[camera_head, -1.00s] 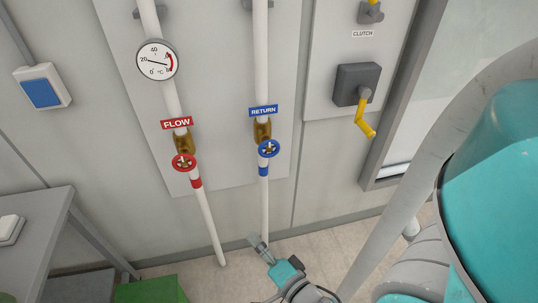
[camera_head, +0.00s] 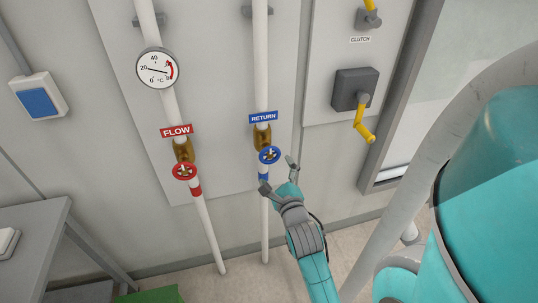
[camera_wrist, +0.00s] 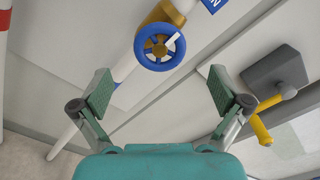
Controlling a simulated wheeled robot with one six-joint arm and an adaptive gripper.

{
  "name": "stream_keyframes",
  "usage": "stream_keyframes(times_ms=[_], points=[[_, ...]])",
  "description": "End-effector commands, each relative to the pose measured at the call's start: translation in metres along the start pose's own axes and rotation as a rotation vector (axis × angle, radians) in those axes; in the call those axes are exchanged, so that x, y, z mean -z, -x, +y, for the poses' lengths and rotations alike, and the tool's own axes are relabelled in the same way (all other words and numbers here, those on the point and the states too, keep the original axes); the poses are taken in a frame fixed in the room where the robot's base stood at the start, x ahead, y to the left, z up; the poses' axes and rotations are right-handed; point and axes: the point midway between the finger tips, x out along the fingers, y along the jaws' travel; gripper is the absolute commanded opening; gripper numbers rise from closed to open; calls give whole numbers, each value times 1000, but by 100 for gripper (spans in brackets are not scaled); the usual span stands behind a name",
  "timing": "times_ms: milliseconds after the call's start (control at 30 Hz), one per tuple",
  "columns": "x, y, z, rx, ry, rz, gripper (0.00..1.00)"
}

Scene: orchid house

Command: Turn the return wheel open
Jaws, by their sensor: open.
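The return wheel (camera_head: 269,155) is a small blue handwheel on a brass valve (camera_head: 262,137), under the blue RETURN label (camera_head: 263,117). In the wrist view the blue wheel (camera_wrist: 160,47) shows at the top, beyond and between the spread fingers. My gripper (camera_head: 278,174) is open and empty, just below the wheel and a little to its right in the head view. In the wrist view my gripper (camera_wrist: 162,92) has a wide gap between its green pads. I see no contact with the wheel.
The red flow wheel (camera_head: 184,172) is on the pipe to the left, below a temperature gauge (camera_head: 157,69). A grey box with a yellow crank (camera_head: 363,124) is to the right. A grey bench (camera_head: 32,245) stands at lower left. The wall between the pipes is clear.

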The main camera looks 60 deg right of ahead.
Motion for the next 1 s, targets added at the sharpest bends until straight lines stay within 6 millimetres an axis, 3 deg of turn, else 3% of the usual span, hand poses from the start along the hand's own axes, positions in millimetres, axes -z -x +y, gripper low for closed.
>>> stream_keyframes(times_ms=[300, 500, 933, 1000], points=[[0, -49, 0, 1, 1, -1, 99], [0, -70, 0, 1, 3, -2, 99], [0, -77, 0, -1, 3, -1, 99], [0, -77, 0, -1, 2, -1, 84]])
